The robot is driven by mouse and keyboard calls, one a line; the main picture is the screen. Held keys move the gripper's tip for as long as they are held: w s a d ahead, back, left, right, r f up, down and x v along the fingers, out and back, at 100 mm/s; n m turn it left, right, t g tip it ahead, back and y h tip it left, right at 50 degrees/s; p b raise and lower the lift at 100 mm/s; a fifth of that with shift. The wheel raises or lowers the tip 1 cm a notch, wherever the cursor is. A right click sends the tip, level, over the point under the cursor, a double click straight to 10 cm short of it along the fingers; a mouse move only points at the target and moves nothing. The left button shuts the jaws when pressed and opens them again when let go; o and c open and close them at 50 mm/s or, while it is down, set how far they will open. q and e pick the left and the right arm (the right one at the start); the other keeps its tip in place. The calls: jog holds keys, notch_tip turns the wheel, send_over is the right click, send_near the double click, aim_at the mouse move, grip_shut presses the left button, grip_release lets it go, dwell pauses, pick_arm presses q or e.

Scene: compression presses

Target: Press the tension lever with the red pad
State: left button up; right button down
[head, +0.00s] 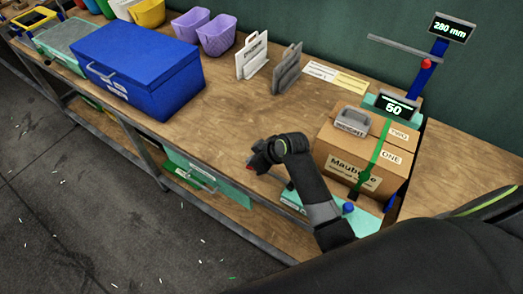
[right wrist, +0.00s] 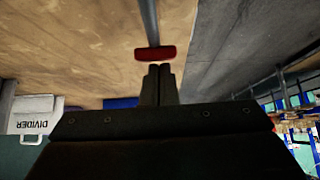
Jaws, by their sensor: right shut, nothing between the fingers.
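The red pad (right wrist: 155,53) sits at the end of a grey lever bar (right wrist: 149,22) in the right wrist view. My right gripper (right wrist: 160,70) is shut and empty, its fingertips just short of the pad in that view; I cannot tell whether they touch. In the head view my right gripper (head: 266,154) is over the front edge of the bench, and the red pad (head: 253,164) shows only partly beside it. A brown carton (head: 335,160) with a green strap (head: 376,155) around it stands on a teal press base (head: 369,222). My left gripper is out of view.
A display reading 50 or 60 (head: 395,105) and a blue post with a 280 mm display (head: 453,28) stand behind the carton. A large blue box (head: 140,65), purple bins (head: 216,36) and divider stands (head: 287,70) are farther left. The bench middle (head: 215,115) is clear.

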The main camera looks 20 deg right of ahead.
jog(key=shift+f, duration=0.2)
dwell(0.4)
jog(key=r+p, duration=0.1)
jog(key=w+r+p, duration=0.1)
jog(key=r, duration=0.1)
jog(key=a+r+p, duration=0.1)
jog(key=p, duration=0.1)
jog(key=shift+w+r, duration=0.2)
jog(key=shift+r, duration=0.05)
notch_tip(320, 180, up, 9)
jog(key=s+d+b, duration=0.2)
jog(key=shift+s+f, duration=0.2)
jog(key=shift+s, duration=0.2)
